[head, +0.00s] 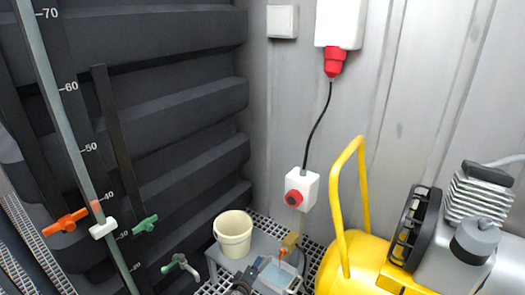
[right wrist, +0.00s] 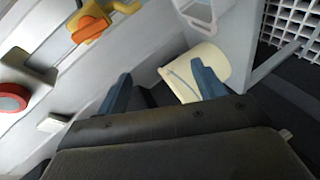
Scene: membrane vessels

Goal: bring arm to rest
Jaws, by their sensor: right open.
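My right gripper (right wrist: 161,84) shows in the right wrist view with its two blue fingers spread apart. Nothing is held between them. A cream bucket (right wrist: 182,74) lies beyond the fingers, partly covered by the right-hand one. In the head view the bucket (head: 233,236) stands upright on a small grey bench. A dark shape at the bottom edge of the head view, right of the bucket, is too cut off to identify. My left gripper is in neither view.
A blue-grey open container (head: 273,274) is beside a brass fitting (head: 289,243) right of the bucket. A yellow compressor (head: 355,265) with a tall handle fills the right. A white box with a red knob (head: 293,197) is on the wall. Ribbed black tank (head: 185,110) at left.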

